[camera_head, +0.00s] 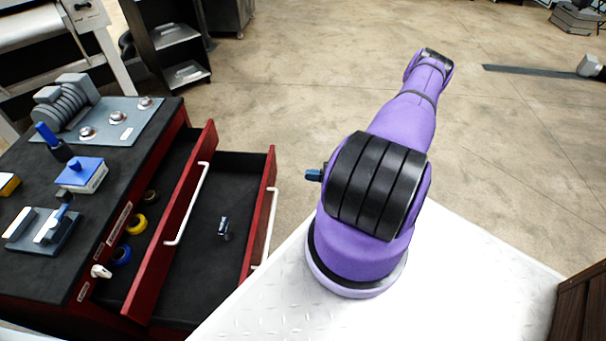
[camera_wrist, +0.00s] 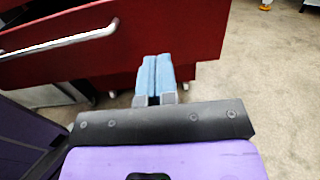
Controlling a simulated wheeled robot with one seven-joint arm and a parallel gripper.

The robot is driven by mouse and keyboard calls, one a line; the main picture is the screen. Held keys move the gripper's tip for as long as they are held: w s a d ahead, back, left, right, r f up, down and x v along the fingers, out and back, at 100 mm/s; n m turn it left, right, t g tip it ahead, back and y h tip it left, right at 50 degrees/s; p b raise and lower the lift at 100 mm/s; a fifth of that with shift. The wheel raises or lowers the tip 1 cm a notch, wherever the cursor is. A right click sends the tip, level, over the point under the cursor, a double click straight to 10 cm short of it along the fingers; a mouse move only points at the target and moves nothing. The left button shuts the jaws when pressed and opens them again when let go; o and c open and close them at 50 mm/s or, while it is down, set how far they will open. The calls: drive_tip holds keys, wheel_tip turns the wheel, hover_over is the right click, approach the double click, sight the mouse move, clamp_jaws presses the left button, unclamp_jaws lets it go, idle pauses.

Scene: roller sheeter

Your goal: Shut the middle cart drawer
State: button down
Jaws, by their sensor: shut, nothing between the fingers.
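The red cart (camera_head: 118,235) stands at the left in the head view, with two drawers pulled out. The higher drawer front (camera_head: 185,225) is out part way. A lower drawer (camera_head: 215,200) reaches farther out, with its front (camera_head: 268,185) nearest my arm. I cannot tell for certain which is the middle one. My gripper (camera_head: 314,175) shows its blue fingertips left of my purple arm, to the right of the outer drawer front and apart from it. In the wrist view my gripper (camera_wrist: 155,72) is shut and empty before a red drawer front (camera_wrist: 175,35), with its white handle (camera_wrist: 60,43) at left.
Yellow and blue rolls (camera_head: 121,254) lie in the higher drawer, and a small dark-blue item (camera_head: 223,228) in the lower one. Open floor (camera_head: 270,100) lies beyond the drawers.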

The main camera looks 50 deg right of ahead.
sight(271, 173)
drive_tip(key=x, duration=1.2)
